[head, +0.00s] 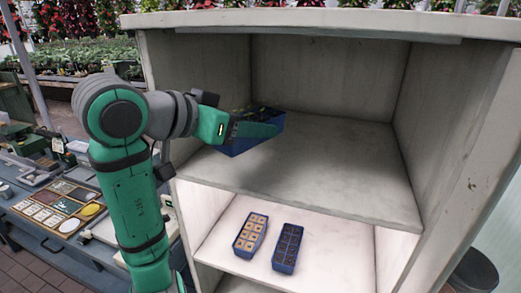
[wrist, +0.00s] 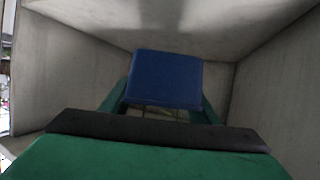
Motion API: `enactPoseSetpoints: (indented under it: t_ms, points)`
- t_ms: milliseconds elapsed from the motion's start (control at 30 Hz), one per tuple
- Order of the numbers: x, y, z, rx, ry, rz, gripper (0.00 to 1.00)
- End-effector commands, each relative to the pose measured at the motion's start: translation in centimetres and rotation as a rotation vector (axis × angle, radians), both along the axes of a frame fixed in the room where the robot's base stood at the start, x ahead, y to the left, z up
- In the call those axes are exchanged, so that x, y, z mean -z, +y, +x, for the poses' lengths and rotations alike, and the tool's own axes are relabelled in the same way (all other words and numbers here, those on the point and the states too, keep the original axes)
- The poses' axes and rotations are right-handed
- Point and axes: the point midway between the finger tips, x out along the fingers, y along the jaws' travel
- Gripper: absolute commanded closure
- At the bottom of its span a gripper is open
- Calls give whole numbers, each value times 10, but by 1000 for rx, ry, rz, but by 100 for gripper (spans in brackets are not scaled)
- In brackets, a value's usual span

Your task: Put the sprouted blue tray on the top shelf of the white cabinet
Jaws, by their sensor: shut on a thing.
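The sprouted blue tray (head: 241,145) is inside the top compartment of the white cabinet (head: 302,18), at its left side, with some green sprouts showing over its rim. My gripper (head: 262,129) is shut on it and partly covers it in the head view. In the wrist view the tray's blue side (wrist: 166,79) sits between the two green fingers of my gripper (wrist: 165,112). The tray is over the top shelf (head: 335,165); I cannot tell whether its base touches the shelf. Most of the sprouts are hidden.
The lower shelf holds a blue tray with tan cells (head: 250,235) and a blue tray with dark cells (head: 288,248). The top shelf is bare to the right of my gripper. A workbench with several items (head: 60,205) stands at the left.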

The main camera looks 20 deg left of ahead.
Motion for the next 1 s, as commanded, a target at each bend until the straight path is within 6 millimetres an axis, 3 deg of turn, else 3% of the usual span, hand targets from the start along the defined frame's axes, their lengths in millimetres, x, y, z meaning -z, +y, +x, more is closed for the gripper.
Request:
enactPoseSetpoints:
  t_ms: [100,400,667,900,1000]
  points:
    - [13,6,25,-1,4,-2,74]
    - [55,9,61,6,1,-1,74]
    - [67,12,71,5,0,-1,74]
    - [99,13,74,5,1,0,74]
    - [101,13,73,4,0,0,74]
